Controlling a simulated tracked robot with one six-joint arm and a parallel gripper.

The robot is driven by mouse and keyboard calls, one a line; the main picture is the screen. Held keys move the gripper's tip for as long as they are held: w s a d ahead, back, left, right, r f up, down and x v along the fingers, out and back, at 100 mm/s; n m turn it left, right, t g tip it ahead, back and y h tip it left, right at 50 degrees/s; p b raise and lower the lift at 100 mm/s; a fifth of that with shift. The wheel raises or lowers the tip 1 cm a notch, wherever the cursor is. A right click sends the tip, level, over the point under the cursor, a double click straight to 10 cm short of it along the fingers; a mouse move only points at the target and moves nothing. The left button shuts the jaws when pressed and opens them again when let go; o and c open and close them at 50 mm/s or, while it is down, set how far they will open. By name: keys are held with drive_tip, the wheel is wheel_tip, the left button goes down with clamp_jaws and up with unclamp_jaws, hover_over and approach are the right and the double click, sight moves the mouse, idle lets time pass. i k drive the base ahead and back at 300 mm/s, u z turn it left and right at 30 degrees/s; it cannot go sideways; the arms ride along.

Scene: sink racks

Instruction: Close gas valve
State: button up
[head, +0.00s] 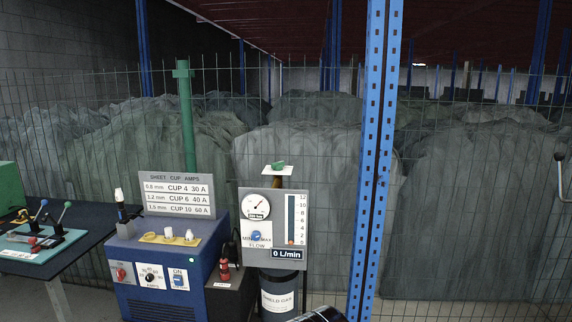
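A small green valve handle (278,165) sits on a white plate (286,171) above the grey gas panel (246,205). The panel carries a round gauge (256,206), a blue flow knob (256,236) marked MIN and MAX, and a clear flow tube (290,222). Its display (287,254) reads 0 L/min. Below stands a dark cylinder with a white shield gas label (278,300). Whether the valve is open or closed cannot be told from the handle.
A blue welder box (160,275) with knobs and a switch stands left of the panel, under a cup and amps sign (176,195). A dark table (60,250) is farther left. A blue post (376,150) and wire fence stand right. A black shape touches the bottom edge.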

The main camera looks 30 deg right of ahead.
sight(277, 166)
drive_tip(key=i, duration=1)
